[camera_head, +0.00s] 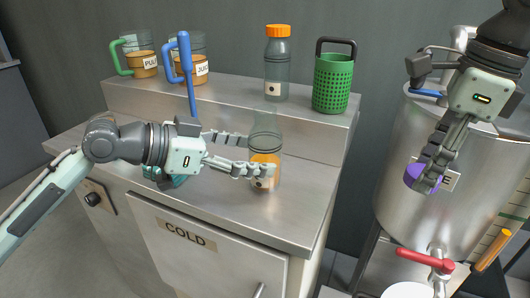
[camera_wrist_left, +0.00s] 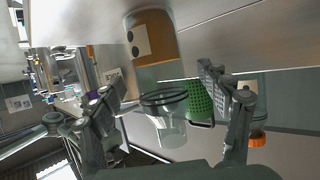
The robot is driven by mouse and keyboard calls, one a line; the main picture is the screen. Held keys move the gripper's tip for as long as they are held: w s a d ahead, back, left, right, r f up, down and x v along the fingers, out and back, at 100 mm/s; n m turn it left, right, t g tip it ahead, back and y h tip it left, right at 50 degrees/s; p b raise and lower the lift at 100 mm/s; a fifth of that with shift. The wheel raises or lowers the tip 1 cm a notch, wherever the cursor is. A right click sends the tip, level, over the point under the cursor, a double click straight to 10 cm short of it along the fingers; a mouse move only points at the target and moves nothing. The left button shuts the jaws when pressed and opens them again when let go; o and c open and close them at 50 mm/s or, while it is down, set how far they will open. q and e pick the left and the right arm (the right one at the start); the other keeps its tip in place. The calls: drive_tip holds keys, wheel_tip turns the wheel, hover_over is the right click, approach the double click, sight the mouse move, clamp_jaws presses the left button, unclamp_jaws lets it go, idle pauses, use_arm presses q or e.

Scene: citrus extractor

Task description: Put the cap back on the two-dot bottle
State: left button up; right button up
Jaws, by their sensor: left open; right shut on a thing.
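The two-dot bottle (camera_head: 265,128) stands uncapped on the steel counter, clear above with orange liquid low in it. Its two-dot label shows in the left wrist view (camera_wrist_left: 138,42), where its open neck (camera_wrist_left: 165,98) lies between the fingers. My left gripper (camera_head: 256,156) is open, with its fingers reaching to the bottle on either side; contact is unclear. My right gripper (camera_head: 430,172) is shut on a purple cap (camera_head: 413,176), held in front of the large steel tank, well right of the bottle. The fingers hide part of the cap.
On the raised back shelf stand a bottle with an orange cap (camera_head: 277,66), a green perforated basket (camera_head: 333,82) and jugs labelled PULP (camera_head: 143,64) and JUICE (camera_head: 196,72). The steel tank (camera_head: 400,135) with a red-handled tap (camera_head: 425,257) stands at the right. The front counter right of the bottle is clear.

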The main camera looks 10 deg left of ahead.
sight(264, 156)
use_arm(q)
drive_tip(key=shift+x, duration=1.55)
drive_tip(key=shift+s+f, duration=0.1)
drive_tip(key=c, duration=1.4)
